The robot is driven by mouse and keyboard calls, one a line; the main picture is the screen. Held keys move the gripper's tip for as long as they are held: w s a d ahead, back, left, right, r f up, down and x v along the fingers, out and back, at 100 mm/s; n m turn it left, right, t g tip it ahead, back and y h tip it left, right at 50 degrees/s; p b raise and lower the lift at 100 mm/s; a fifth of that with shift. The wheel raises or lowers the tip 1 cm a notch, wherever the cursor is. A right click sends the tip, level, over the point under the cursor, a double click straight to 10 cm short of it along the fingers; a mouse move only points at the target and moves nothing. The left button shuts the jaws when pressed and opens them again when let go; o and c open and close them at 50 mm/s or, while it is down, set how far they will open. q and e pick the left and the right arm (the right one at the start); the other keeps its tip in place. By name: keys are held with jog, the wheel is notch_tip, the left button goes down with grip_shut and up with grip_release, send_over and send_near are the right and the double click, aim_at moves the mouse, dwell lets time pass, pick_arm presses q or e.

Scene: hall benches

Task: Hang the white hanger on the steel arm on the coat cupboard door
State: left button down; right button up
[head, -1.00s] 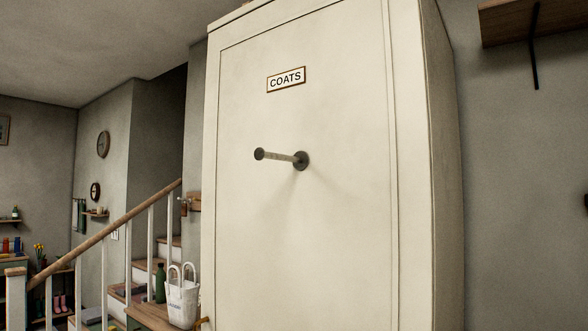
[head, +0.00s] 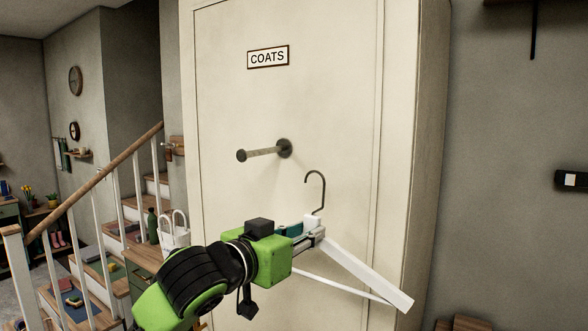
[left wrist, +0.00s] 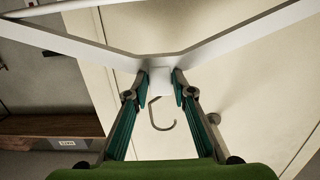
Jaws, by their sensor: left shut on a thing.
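The white hanger (head: 365,273) is held by my left gripper (head: 313,232) in front of the coat cupboard door (head: 340,90). The gripper is shut on the hanger's neck, just below its dark metal hook, which points up. In the left wrist view the hanger (left wrist: 225,38) spreads out beyond the fingers (left wrist: 160,88), and the hook shows between them. The steel arm (head: 264,152) sticks out from the door under the COATS sign. The hook is to the right of the steel arm and lower, apart from it. The steel arm is bare. My right gripper is not in view.
A staircase with a wooden handrail (head: 95,183) stands at the left. A white bag (head: 174,236) and a green bottle (head: 152,226) stand on a wooden cabinet left of the cupboard. The door around the steel arm is clear.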

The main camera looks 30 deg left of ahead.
pick_arm(q)
notch_tip(320, 180, up, 8)
jog(key=a+t+p, duration=0.1)
jog(key=a, duration=0.1)
jog(key=a+f+b, duration=0.3)
jog(key=a+b, duration=0.3)
jog(key=a, duration=0.3)
jog(key=shift+f+y, duration=0.15)
jog(key=shift+y, duration=0.15)
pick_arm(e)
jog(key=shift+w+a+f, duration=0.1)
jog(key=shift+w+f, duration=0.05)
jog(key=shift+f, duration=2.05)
pick_arm(q)
jog(key=c, duration=1.6)
grip_release()
jog(key=shift+d, duration=0.1)
jog(key=shift+c, duration=0.2)
jog(key=shift+s, duration=0.15)
